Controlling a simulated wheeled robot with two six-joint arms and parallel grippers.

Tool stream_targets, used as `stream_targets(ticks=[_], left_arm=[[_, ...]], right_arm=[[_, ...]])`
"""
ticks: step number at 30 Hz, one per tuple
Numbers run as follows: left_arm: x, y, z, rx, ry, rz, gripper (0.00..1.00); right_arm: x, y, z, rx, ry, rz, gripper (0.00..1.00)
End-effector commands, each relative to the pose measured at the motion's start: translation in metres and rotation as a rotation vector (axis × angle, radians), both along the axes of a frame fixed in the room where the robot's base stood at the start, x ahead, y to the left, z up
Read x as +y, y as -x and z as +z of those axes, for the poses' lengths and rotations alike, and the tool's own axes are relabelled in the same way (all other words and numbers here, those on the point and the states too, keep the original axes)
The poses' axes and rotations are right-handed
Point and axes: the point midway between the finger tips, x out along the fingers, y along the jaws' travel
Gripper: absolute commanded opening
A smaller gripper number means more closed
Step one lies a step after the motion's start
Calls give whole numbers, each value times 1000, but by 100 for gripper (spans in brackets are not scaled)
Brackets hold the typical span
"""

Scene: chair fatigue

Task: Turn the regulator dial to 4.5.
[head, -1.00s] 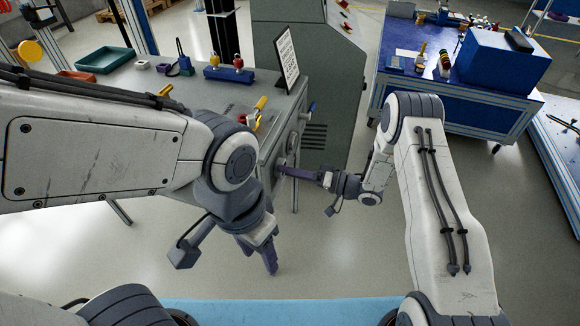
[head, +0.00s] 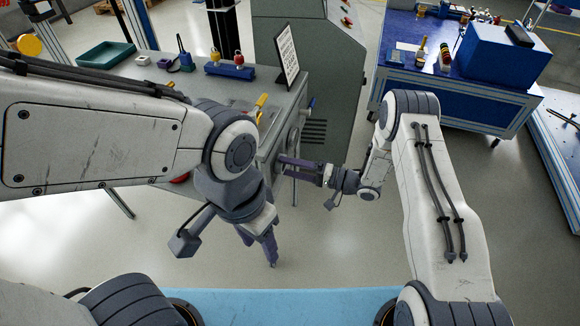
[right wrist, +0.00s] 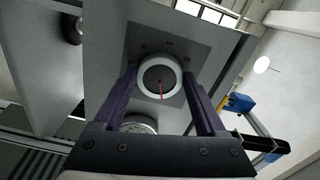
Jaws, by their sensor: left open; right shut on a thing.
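The regulator dial (right wrist: 160,75) is a round knob with a white rim, a dark face and a red pointer line, on a grey panel in the right wrist view. The pointer line points toward the bottom of that picture. In the head view the dial is not clearly visible at the fingertips. My left gripper (head: 262,250) is open and empty, hanging low over the floor in front of the bench.
A round gauge (right wrist: 138,125) sits below the dial in the right wrist view. A blue workbench (head: 400,80) stands at right.

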Motion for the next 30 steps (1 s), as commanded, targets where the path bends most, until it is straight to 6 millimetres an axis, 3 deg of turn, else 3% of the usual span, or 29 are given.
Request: stream_targets(ticks=[5,6,8,19,30], left_arm=[[0,0,0,0,0,0,50],[0,0,0,0,0,0,50],[0,0,0,0,0,0,50],[0,0,0,0,0,0,50],[0,0,0,0,0,0,50]], right_arm=[[0,1,-1,3,1,1,18],[0,1,-1,3,1,1,77],[0,1,-1,3,1,1,100],[-9,2,0,0,1,-3,100],[-75,24,-1,1,1,-5,100]])
